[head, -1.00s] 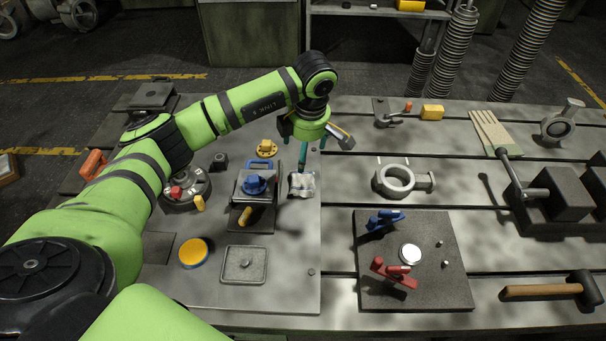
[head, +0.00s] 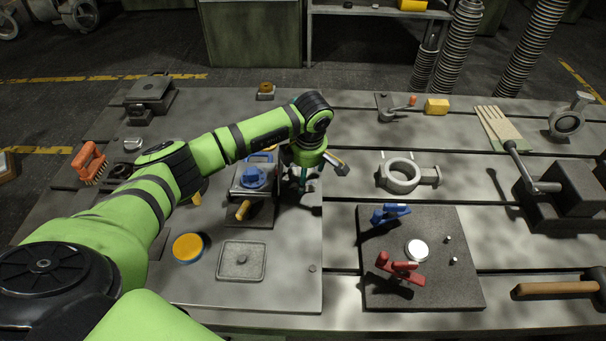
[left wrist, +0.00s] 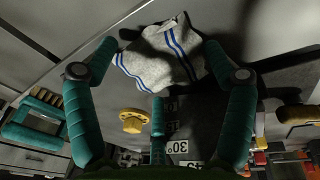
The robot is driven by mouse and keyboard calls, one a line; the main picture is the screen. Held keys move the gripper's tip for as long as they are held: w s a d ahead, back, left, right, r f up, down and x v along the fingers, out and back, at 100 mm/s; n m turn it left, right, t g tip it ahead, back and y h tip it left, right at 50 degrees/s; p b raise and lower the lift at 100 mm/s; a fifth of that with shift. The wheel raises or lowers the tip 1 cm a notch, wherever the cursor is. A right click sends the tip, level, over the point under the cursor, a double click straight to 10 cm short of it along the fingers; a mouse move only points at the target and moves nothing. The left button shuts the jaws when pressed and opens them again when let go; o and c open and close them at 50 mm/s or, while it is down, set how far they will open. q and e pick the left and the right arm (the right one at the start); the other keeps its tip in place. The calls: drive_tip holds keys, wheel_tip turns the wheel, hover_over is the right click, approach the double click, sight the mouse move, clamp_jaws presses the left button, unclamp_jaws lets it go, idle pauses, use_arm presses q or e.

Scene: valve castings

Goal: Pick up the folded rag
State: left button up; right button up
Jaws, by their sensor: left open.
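The folded rag (left wrist: 163,56), pale grey-white with blue stripes, lies on the bench plate at the top middle of the left wrist view. In the head view it is mostly hidden under my left gripper (head: 304,180). My left gripper (left wrist: 160,46) points down and is open, with its teal fingers spread on either side of the rag in the left wrist view. I cannot tell whether the fingers touch it. My right gripper is not in view.
A blue-topped fixture (head: 253,178) with a yellow handle stands just left of the gripper. A ring casting (head: 401,176) lies to the right. A dark plate (head: 466,285) with blue and red clamps is at front right.

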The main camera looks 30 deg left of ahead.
use_arm(q)
drive_tip(key=shift+f, duration=0.2)
drive_tip(key=c, duration=1)
drive_tip(key=shift+c, duration=0.2)
drive_tip(key=shift+a+r, duration=0.1)
drive_tip(key=shift+r, duration=0.5)
wheel_tip(320, 180, up, 3)
drive_tip(key=shift+w+f+b, duration=0.1)
drive_tip(key=shift+f+b, duration=0.05)
drive_tip(key=shift+b, duration=0.35)
drive_tip(key=s+d+r+b, duration=0.1)
drive_tip(key=s+d+r, duration=0.5)
drive_tip(key=d, duration=0.4)
drive_tip(key=shift+s+r, duration=0.2)
drive_tip(key=shift+r, duration=0.4)
